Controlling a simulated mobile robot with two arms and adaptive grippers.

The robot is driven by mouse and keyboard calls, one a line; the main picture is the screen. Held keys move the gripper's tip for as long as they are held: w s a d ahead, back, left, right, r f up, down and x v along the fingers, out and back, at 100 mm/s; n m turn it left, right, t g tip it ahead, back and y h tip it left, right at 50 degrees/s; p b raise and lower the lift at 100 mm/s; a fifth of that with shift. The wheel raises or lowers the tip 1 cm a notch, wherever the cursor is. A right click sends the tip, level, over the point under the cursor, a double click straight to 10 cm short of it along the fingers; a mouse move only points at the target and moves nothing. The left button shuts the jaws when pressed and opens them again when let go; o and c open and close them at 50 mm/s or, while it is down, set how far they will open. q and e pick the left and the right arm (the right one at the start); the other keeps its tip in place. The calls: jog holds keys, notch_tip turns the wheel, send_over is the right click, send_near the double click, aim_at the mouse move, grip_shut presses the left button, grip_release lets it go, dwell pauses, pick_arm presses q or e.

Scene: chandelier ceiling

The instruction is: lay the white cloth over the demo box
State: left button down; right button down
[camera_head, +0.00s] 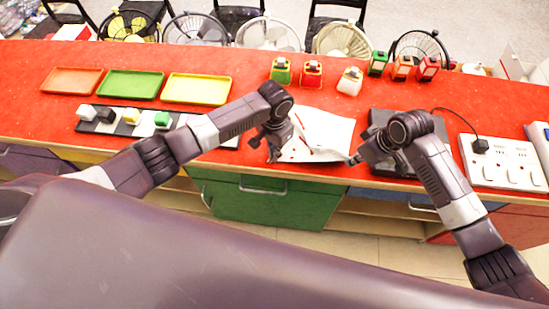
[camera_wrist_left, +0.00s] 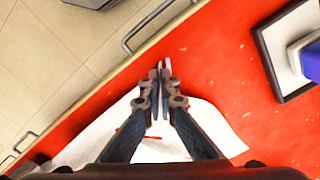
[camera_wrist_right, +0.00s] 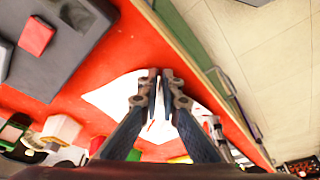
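The white cloth (camera_head: 325,132) lies loosely on the red counter, with small red patches showing through. It also shows in the left wrist view (camera_wrist_left: 205,118) and right wrist view (camera_wrist_right: 110,96). My left gripper (camera_head: 272,157) is at its near left corner, fingers closed together, apparently pinching the edge. My right gripper (camera_head: 354,160) is at its near right corner, fingers also closed on the edge. The dark grey box, seemingly the demo box, (camera_head: 380,118) is right of the cloth, partly hidden by my right arm. A red square shows on it in the right wrist view (camera_wrist_right: 36,36).
A white socket panel (camera_head: 490,170) lies right of the box. Orange, green and yellow trays (camera_head: 198,89) and a board of blocks (camera_head: 125,128) are to the left. Several small lantern-like items (camera_head: 312,73) stand behind the cloth. Fans stand beyond the counter.

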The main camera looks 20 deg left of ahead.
dwell(0.4)
pick_arm(q)
jog(key=shift+r, duration=2.5)
